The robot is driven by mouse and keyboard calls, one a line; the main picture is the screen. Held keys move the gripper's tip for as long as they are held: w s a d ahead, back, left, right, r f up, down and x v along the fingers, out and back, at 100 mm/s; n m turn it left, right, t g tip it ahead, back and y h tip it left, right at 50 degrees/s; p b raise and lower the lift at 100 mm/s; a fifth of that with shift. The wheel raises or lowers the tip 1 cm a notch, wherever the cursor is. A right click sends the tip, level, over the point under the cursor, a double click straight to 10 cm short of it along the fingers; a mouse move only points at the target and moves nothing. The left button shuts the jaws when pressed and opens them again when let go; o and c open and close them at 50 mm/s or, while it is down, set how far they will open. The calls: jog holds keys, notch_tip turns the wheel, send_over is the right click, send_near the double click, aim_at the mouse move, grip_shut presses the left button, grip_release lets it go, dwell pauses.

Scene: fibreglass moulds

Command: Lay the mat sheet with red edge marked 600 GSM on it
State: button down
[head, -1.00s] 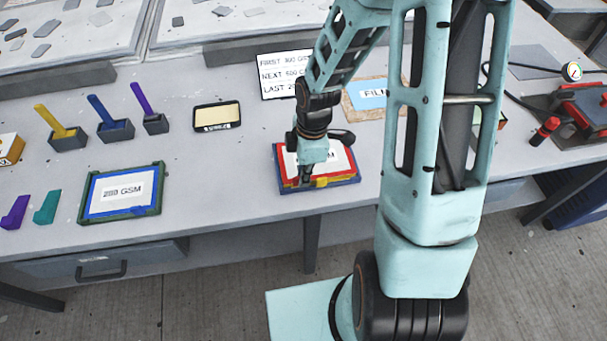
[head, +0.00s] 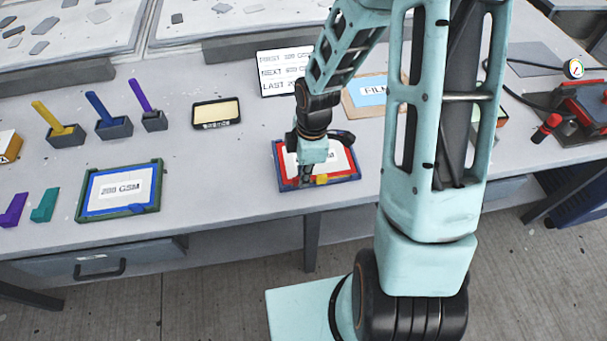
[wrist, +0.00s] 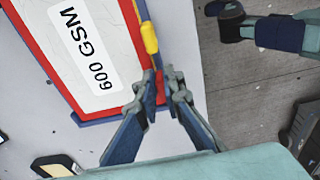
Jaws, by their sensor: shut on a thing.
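The mat sheet with red edge (head: 338,160), marked 600 GSM, lies within the blue frame (head: 350,178) near the table's front edge. In the wrist view the sheet (wrist: 62,75) shows its red border and label, with a strip of the blue frame (wrist: 97,117) beyond it. A yellow tab (head: 321,180) sits on its near edge and also shows in the wrist view (wrist: 149,38). My gripper (head: 306,180) is over the sheet's near edge. In the wrist view its fingers (wrist: 160,88) are closed at that edge, beside the yellow tab. My wrist hides part of the label in the head view.
A green frame with a blue-edged 200 GSM sheet (head: 118,190) lies to the left. Behind are handled blocks, a yellow-faced dark tray (head: 217,113), a text card (head: 278,72) and a FILM sheet (head: 368,90). A red clamp-like device (head: 580,108) stands right.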

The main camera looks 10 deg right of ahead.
jog(key=c, duration=2)
grip_release()
jog(key=r, duration=0.8)
jog(key=d+r, duration=0.1)
jog(key=r, duration=0.3)
